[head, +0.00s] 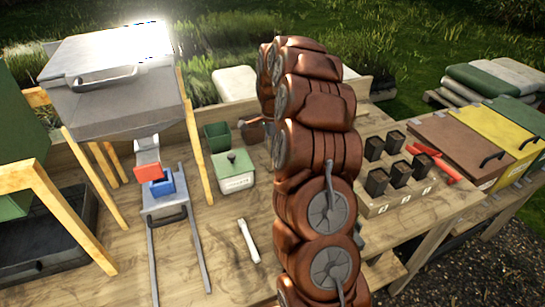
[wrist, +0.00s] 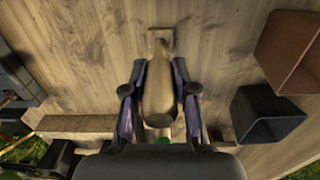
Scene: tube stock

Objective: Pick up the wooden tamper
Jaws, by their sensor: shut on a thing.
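The wooden tamper (wrist: 158,92) is a pale, tapered wooden piece in the middle of the wrist view. My gripper (wrist: 160,72) has its two dark fingers on either side of it and is shut on it. The tamper's narrow end points to the top of the wrist view, towards a small wooden block end. Whether the tamper touches the wooden surface behind it cannot be told. In the head view my brown arm covers the middle of the bench, and I cannot make out the tamper there.
A dark square pot (wrist: 265,117) and a brown pot (wrist: 292,48) are right of my gripper. On the bench (head: 225,215) are a green-lidded box (head: 234,180), a green pot (head: 217,137), a white stick (head: 249,240) and black pots (head: 376,182). A grey hopper (head: 115,95) stands left.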

